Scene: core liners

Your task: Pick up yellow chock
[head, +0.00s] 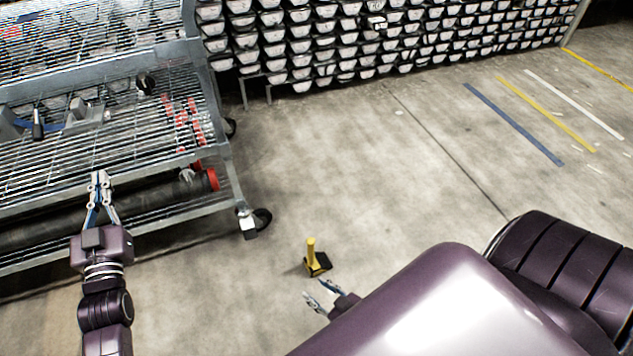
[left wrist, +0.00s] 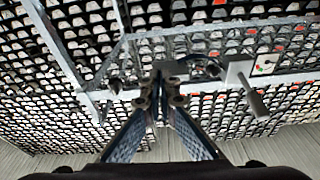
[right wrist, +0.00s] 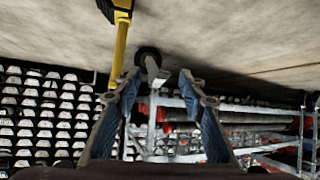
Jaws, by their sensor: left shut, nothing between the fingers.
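The yellow chock (head: 318,266) sits on the concrete floor in the head view, with a black and yellow base and an upright yellow handle. In the right wrist view the chock (right wrist: 121,42) shows at the top left, outside the fingers. My right gripper (head: 314,289) is open and empty, just below the chock in the head view and apart from it; its spread fingers also show in the right wrist view (right wrist: 156,88). My left gripper (head: 99,181) is shut and empty, in front of the wire shelf rack; its closed fingertips show in the left wrist view (left wrist: 167,88).
A wire shelf rack on casters (head: 165,215) fills the left side and holds dark tubes with red ends (head: 213,179). Stacked core trays (head: 350,40) line the back. The floor right of the rack is clear, with painted stripes (head: 515,125) further right.

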